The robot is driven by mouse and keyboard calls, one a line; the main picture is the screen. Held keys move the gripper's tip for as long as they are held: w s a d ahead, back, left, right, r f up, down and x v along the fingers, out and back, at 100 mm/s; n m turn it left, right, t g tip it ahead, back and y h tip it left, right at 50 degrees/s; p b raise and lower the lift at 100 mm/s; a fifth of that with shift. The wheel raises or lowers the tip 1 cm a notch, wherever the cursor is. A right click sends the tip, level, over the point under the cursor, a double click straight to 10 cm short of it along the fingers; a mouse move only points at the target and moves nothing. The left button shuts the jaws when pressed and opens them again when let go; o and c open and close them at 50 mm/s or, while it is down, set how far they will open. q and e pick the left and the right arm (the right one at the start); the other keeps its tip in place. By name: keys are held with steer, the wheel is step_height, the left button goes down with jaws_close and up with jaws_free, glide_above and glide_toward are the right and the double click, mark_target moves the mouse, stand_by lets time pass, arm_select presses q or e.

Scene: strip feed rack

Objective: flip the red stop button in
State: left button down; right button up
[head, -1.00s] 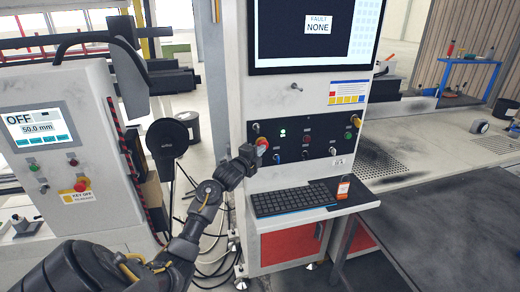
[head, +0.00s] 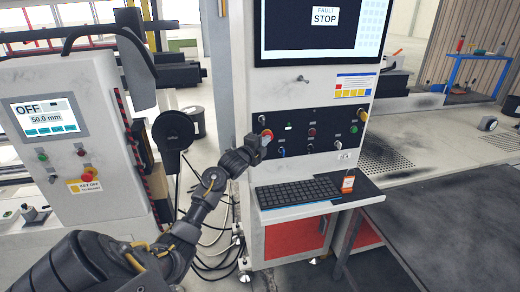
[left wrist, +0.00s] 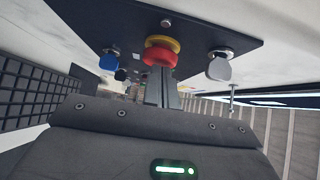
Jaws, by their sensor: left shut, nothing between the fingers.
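The red stop button (head: 267,134) with a yellow collar sits at the left end of the dark control panel (head: 297,146) on the tall cabinet. It also shows in the left wrist view (left wrist: 160,56). My left gripper (head: 262,142) is shut and empty. Its fingertips are right at the red button's face; in the left wrist view the closed fingers (left wrist: 161,82) point straight at it and overlap its lower edge. Whether they touch it I cannot tell for certain. The screen (head: 322,22) above the panel reads FAULT STOP. My right gripper is not in view.
Other knobs and lamps fill the panel. A second cabinet (head: 62,90) at left has its own red button (head: 88,174). A dark table (head: 440,230) stands at right.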

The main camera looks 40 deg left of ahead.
arm_select(q)
steer(key=s+d+b, duration=0.1)
steer(key=s+d, duration=0.3)
steer(key=s, duration=0.8)
steer(key=shift+d+b, duration=0.3)
steer(key=shift+b, duration=0.1)
steer(key=shift+s, duration=0.1)
